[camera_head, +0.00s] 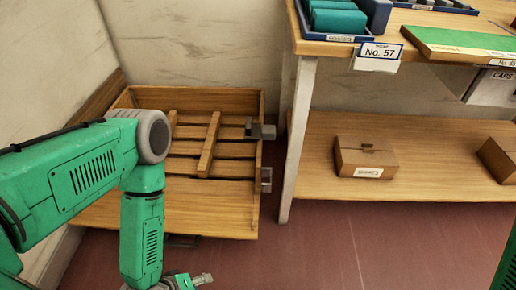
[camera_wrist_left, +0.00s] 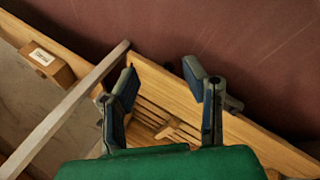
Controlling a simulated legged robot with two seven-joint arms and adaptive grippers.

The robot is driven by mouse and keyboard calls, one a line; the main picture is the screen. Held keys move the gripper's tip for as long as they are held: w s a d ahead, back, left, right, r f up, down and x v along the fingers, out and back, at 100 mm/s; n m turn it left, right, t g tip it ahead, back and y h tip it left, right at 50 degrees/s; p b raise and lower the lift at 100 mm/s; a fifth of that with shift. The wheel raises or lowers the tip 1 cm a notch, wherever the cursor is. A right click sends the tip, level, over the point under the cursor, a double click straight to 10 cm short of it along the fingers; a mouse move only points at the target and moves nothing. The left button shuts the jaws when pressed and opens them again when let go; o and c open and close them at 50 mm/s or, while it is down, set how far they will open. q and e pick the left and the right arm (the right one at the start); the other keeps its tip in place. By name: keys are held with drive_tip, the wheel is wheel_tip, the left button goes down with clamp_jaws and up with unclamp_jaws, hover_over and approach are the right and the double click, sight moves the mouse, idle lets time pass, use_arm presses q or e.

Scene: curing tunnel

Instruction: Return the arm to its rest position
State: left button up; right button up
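My left arm (camera_head: 85,170) is green with a grey joint. It comes in from the left in the head view, bends at the elbow and hangs down in front of the wooden crate. My left gripper (camera_head: 195,281) is at the bottom edge there, partly cut off. In the left wrist view my left gripper (camera_wrist_left: 162,78) has its two dark fingers spread apart, with nothing between them. The wooden crate (camera_wrist_left: 160,85) lies beyond the fingers. My right gripper is not in view.
The wooden crate (camera_head: 215,222) with inner slats stands left of a workbench leg (camera_head: 298,135). The bench's lower shelf (camera_head: 440,175) holds a cardboard box (camera_head: 364,157) and another box (camera_head: 500,158). Blue trays (camera_head: 333,37) and a green-topped board (camera_head: 465,40) are on top. Red floor (camera_head: 390,250) is clear in front.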

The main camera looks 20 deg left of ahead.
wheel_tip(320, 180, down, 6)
drive_tip(key=b, duration=0.5)
use_arm(q)
drive_tip(key=s+a+r+m+g+y+p, duration=0.1)
drive_tip(key=r+m+g+p, duration=0.1)
drive_tip(key=r+m+p, duration=0.3)
drive_tip(key=s+a+r+m+g+y+p, duration=0.1)
drive_tip(key=s+a+r+m+g+p, duration=0.1)
drive_tip(key=r+p, duration=1.1)
wheel_tip(320, 180, up, 8)
drive_tip(key=m+g, duration=0.1)
drive_tip(key=m, duration=0.1)
drive_tip(key=shift+s+a+r+m+y+p, duration=0.15)
drive_tip(key=shift+m+y+p, duration=0.25)
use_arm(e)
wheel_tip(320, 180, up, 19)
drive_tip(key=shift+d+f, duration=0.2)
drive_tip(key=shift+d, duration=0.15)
use_arm(q)
drive_tip(key=shift+c, duration=0.7)
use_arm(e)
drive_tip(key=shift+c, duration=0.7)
use_arm(q)
drive_tip(key=shift+s+a, duration=0.1)
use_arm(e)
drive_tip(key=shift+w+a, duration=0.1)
